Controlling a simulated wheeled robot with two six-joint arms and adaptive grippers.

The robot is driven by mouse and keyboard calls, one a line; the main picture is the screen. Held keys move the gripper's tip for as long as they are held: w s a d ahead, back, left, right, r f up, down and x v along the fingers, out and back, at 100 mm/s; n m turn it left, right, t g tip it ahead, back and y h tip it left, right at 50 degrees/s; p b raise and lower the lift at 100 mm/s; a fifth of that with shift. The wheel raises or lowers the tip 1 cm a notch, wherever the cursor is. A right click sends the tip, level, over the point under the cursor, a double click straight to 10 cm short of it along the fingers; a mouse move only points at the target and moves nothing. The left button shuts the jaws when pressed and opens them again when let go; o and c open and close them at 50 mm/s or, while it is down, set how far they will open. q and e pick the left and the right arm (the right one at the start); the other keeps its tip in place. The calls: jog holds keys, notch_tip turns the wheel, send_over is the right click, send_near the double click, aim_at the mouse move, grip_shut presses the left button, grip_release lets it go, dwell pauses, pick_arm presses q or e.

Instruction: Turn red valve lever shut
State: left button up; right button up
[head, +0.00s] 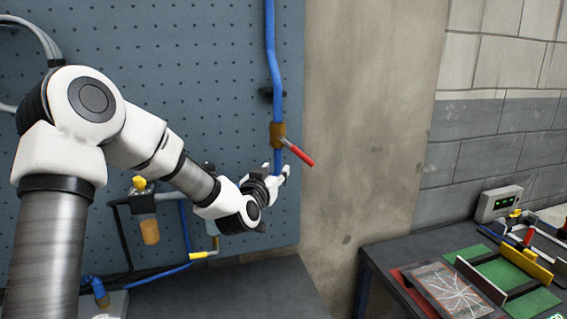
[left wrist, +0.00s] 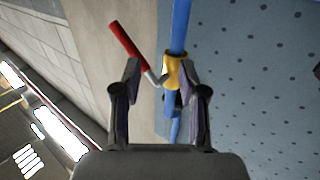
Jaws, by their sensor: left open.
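The red valve lever (head: 299,153) sticks out to the lower right from a brass valve body (head: 277,134) on a vertical blue pipe (head: 271,45). My left gripper (head: 284,174) is just below the valve, by the pipe, in the head view. In the left wrist view the two fingers of my left gripper (left wrist: 160,80) are apart, with the brass valve (left wrist: 174,70) and pipe beyond and between them. The red lever (left wrist: 128,45) shows there beyond the left fingertip, angled to the upper left. I cannot tell whether the finger touches it. My right gripper is not in view.
A blue-grey pegboard (head: 220,60) backs the pipe. A filter unit (head: 146,215) and blue hoses sit at lower left. A dark bench (head: 375,255) at right holds a green mat (head: 475,262), a framed cracked panel (head: 450,290) and a small box with green lights (head: 497,203).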

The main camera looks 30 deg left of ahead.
pick_arm(q)
jog(key=v, duration=0.5)
